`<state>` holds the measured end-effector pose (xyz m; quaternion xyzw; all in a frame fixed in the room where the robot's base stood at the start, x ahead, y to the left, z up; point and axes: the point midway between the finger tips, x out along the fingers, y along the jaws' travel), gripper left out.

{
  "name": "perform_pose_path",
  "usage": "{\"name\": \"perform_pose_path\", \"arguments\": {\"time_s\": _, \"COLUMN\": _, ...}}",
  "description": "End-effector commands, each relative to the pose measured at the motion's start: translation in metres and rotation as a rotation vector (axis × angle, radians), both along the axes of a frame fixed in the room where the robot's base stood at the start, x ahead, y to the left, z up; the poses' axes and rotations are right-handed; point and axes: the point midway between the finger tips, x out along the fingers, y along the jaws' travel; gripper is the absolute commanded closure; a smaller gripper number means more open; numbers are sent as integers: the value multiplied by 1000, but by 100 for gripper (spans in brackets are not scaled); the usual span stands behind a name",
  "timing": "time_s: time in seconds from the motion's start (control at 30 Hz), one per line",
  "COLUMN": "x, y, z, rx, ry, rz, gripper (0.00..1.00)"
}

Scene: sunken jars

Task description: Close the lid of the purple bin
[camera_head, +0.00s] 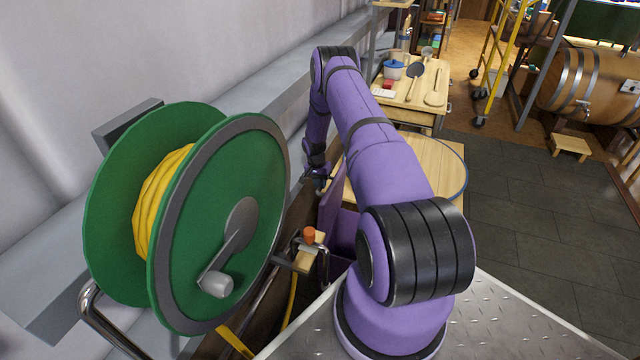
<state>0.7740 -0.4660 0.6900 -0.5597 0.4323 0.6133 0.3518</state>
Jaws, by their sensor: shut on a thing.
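The purple bin (344,232) stands just left of my arm's base, partly hidden behind my arm. A purple panel, which looks like its raised lid (328,205), stands up at the bin's left side, so the bin looks open. My gripper (322,180) is at the far end of my arm, small in the picture, at the top edge of this panel. It is shut on the lid there. The fingertips are too small to make out clearly, and the bin's inside is mostly hidden.
A green hose reel (225,225) with yellow hose stands close on the left. Dark floor at right is open.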

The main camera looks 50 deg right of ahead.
Motion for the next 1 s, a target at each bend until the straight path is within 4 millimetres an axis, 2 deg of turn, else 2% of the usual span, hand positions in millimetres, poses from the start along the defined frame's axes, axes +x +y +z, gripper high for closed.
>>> {"name": "perform_pose_path", "arguments": {"time_s": 0.17, "x": -6, "y": -3, "z": 1, "rx": 10, "ry": -23, "rz": -2, "gripper": 100}}
{"name": "perform_pose_path", "arguments": {"time_s": 0.37, "x": -24, "y": -11, "z": 3, "rx": 36, "ry": -85, "rz": -5, "gripper": 100}}
{"name": "perform_pose_path", "arguments": {"time_s": 1.0, "x": -100, "y": -41, "z": -4, "rx": 157, "ry": -373, "rz": -9, "gripper": 100}}
